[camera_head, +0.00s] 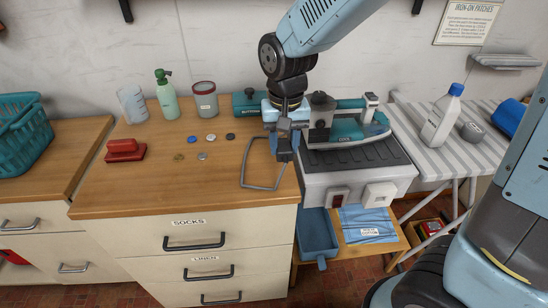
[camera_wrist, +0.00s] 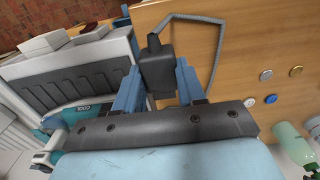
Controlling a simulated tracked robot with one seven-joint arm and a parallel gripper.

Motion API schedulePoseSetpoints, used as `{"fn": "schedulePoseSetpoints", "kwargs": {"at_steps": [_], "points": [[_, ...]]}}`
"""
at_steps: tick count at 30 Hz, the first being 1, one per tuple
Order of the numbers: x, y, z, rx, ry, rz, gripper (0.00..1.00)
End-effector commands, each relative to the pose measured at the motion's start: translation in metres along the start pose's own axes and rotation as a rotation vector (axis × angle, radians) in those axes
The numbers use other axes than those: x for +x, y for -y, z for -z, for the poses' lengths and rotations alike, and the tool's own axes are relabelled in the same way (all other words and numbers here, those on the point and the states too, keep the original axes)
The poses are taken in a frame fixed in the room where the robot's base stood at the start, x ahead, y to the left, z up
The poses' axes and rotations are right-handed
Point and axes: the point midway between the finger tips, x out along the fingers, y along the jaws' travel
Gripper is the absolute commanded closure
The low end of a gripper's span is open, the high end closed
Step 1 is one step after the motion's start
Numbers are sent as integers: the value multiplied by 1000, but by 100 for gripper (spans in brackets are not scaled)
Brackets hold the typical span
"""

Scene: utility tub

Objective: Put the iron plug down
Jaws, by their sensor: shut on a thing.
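The iron plug (camera_wrist: 157,66) is a dark block with a grey cord (camera_wrist: 216,40) leading from it. In the wrist view it sits between the two blue fingers of my gripper (camera_wrist: 158,80), which are shut on it. In the head view my gripper (camera_head: 284,143) is over the right end of the wooden counter, left of the grey ironing station. The cord (camera_head: 262,187) forms a loop on the counter's front right. The plug is small there, and its gap to the counter is hard to tell.
The ironing station (camera_head: 345,180) bears a teal iron (camera_head: 346,130). Several buttons, a red stapler-like thing (camera_head: 124,150), a green pump bottle (camera_head: 167,98) and a jar (camera_head: 205,102) stand or lie on the counter (camera_head: 190,185). The front middle is clear.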

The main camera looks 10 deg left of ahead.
Motion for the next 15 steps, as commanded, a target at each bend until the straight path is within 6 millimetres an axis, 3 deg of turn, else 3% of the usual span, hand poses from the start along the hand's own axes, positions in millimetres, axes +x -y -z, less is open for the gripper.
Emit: {"fn": "schedulePoseSetpoints", "kwargs": {"at_steps": [9, 15], "points": [[41, 12, 31, 0, 3, -2, 100], [52, 16, 40, 1, 1, 0, 100]]}}
